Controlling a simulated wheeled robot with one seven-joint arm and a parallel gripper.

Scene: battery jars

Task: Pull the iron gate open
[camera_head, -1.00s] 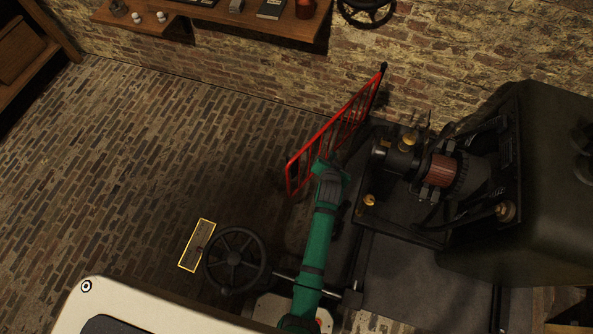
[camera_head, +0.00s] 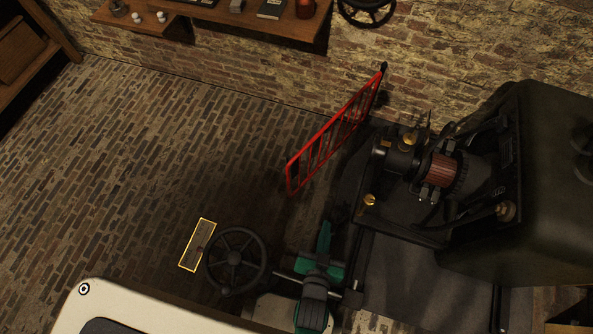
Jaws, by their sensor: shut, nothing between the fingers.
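The iron gate (camera_head: 332,138) is a red barred frame. It stands swung out from the brick wall, with its far end at a dark post (camera_head: 383,68) and its free near end over the brick floor. My gripper (camera_head: 325,228) is at the end of my green and dark arm, below the gate's near end in the picture. It is shut and empty, clear of the gate. Its fingertips are small and dark and hard to make out.
A dark machine with a copper coil (camera_head: 441,171) stands right of the gate. A dark handwheel (camera_head: 235,258) and a yellow-edged plate (camera_head: 197,245) are left of my arm. Brick floor (camera_head: 150,160) left of the gate is clear. A wooden shelf (camera_head: 255,30) is on the wall.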

